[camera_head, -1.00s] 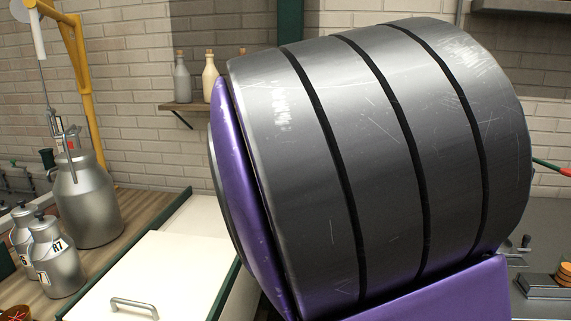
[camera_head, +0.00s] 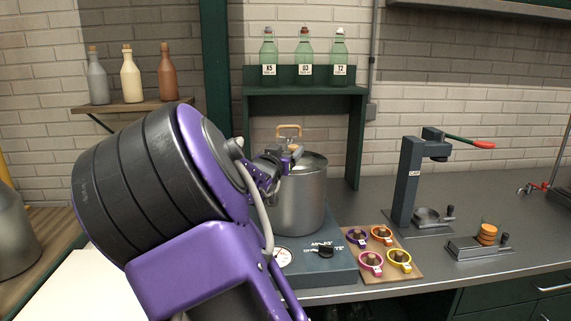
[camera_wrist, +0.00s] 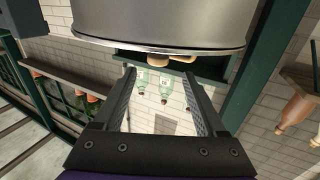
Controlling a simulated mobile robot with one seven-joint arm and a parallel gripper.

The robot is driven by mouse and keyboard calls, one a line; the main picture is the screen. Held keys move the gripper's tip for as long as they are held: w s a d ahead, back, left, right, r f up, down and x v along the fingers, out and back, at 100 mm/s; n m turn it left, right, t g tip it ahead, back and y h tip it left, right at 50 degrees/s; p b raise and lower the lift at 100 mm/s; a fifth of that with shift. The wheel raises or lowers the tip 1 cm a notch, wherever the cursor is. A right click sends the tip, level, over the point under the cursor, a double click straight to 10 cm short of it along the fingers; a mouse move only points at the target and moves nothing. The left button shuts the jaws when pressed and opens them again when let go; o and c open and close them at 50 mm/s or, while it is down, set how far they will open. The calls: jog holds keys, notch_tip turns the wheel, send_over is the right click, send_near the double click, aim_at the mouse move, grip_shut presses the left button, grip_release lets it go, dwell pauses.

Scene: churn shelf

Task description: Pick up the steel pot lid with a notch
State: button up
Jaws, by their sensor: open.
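The steel pot lid (camera_head: 314,161) sits on a large steel pot (camera_head: 300,205), with a wooden handle (camera_head: 289,130) on top. No notch can be made out. My gripper (camera_head: 293,155) is in front of the lid in the head view and hides part of it. In the wrist view, which looks upside down, my open gripper (camera_wrist: 160,74) has nothing between its fingers. The pot (camera_wrist: 160,20) fills the top there, with the lid's bright rim (camera_wrist: 150,47) and part of the wooden handle (camera_wrist: 181,59) beyond the fingertips.
The pot stands on a dark hot plate (camera_head: 330,268). A green shelf (camera_head: 305,91) with several bottles rises close behind it. A board (camera_head: 411,271) with coloured rings lies to the right, near a capping press (camera_head: 408,185). Bare counter lies behind the board.

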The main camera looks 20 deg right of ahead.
aim_at(292, 147)
jog(key=shift+f+b+x, duration=0.2)
jog(key=shift+b+x, duration=0.3)
jog(key=shift+x, duration=2.35)
jog(key=shift+s+d, duration=0.1)
jog(key=shift+d, duration=0.05)
grip_shut()
